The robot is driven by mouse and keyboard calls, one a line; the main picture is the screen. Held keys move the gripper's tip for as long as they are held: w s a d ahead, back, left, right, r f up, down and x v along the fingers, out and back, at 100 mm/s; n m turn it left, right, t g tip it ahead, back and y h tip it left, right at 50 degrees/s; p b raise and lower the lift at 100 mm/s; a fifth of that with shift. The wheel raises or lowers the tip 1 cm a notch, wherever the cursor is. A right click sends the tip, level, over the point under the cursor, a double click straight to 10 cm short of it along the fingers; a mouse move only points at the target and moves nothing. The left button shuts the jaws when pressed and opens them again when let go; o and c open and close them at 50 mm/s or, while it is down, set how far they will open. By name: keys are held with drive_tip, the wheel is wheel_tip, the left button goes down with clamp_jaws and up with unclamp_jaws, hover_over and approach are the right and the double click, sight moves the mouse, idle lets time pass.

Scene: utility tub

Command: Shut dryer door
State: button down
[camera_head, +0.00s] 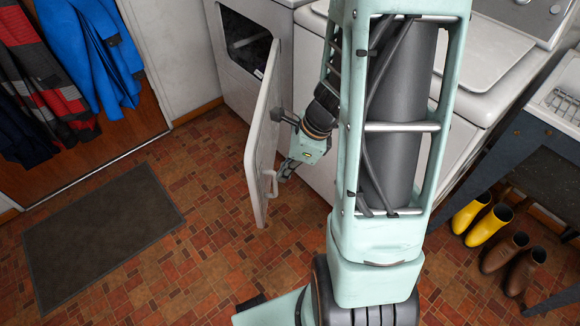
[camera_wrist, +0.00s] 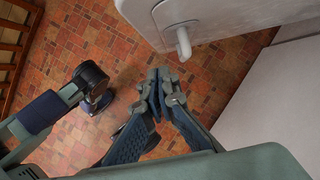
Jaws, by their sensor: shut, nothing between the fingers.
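The white dryer (camera_head: 238,75) stands against the back wall with its dark opening showing. Its door (camera_head: 262,130) stands swung out, roughly at a right angle to the front. A pale handle (camera_head: 270,184) is low on the door's right-hand face; the handle also shows in the wrist view (camera_wrist: 183,42). My gripper (camera_head: 286,173) is just right of the door, close to the handle. In the wrist view my gripper (camera_wrist: 160,78) has its fingertips together and holds nothing. A gap shows between the fingertips and the handle there.
A white washer (camera_head: 490,70) stands right of the dryer. Yellow boots (camera_head: 484,217) and brown boots (camera_head: 512,262) stand at the right under a bench. A dark mat (camera_head: 100,225) lies on the tiled floor at left. Coats hang at upper left. Floor left of the door is clear.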

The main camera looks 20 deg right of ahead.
sight(258, 188)
drive_tip(key=shift+w+a+f, duration=0.4)
drive_tip(key=shift+a, duration=0.35)
drive_tip(key=shift+w+a+f, duration=0.35)
drive_tip(key=shift+a, duration=0.35)
drive_tip(key=shift+w+a+f, duration=0.4)
drive_tip(key=shift+a, duration=0.35)
drive_tip(key=shift+a, duration=0.1)
